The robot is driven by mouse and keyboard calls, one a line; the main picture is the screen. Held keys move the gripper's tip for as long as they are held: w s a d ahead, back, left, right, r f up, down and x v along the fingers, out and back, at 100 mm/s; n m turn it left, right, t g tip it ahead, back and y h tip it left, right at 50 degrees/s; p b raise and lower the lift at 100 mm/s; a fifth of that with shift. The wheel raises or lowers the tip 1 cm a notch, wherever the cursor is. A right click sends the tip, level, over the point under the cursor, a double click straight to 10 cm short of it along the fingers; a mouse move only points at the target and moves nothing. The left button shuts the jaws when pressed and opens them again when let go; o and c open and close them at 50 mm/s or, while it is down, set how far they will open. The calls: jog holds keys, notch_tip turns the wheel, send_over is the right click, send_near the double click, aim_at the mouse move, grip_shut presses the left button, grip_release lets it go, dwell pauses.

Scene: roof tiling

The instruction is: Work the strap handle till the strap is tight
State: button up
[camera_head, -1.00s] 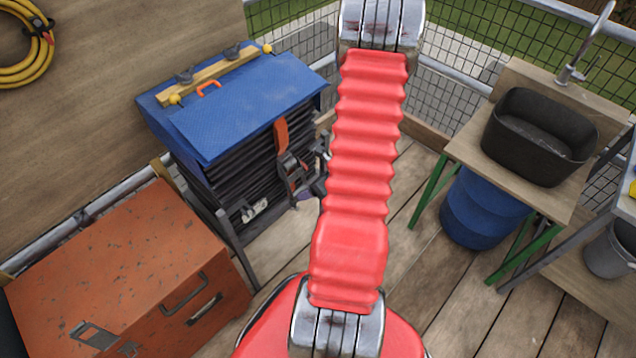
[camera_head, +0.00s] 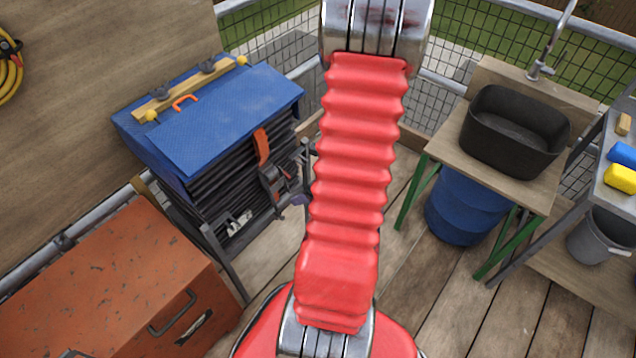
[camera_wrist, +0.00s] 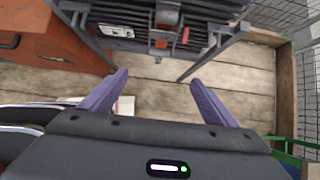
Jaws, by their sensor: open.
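An orange strap (camera_head: 262,146) runs down the front of a stack of dark sheets (camera_head: 228,176) in a metal rack under a blue cover (camera_head: 225,112). A dark ratchet with its handle (camera_head: 274,182) sits on the strap at the stack's front. In the wrist view the ratchet (camera_wrist: 166,18) is at the top centre, with a red-orange strap piece (camera_wrist: 185,35) beside it. My gripper (camera_wrist: 158,77) has two purple fingers spread wide, with only floor between them. It is apart from the ratchet. In the head view my red arm hides most of the gripper.
An orange metal chest (camera_head: 120,275) stands left of the rack. A workbench with a black basin (camera_head: 515,130) and a blue barrel (camera_head: 465,205) is at right. Mesh fencing (camera_head: 455,75) closes the back. Plank floor (camera_head: 400,270) is free between.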

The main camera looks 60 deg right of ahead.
jog(key=shift+v, duration=2.6)
jog(key=w+a+r+m, duration=0.2)
jog(key=a+r+m, duration=1.1)
jog(key=a+m, duration=0.4)
jog(key=w+a+r+m+g+y, duration=0.1)
jog(key=w+a+r+m, duration=0.2)
jog(key=a+r+m, duration=1.1)
jog(key=a+m, duration=0.3)
jog(key=a, duration=0.1)
jog(key=shift+a, duration=0.3)
jog(key=shift+d+r, duration=0.1)
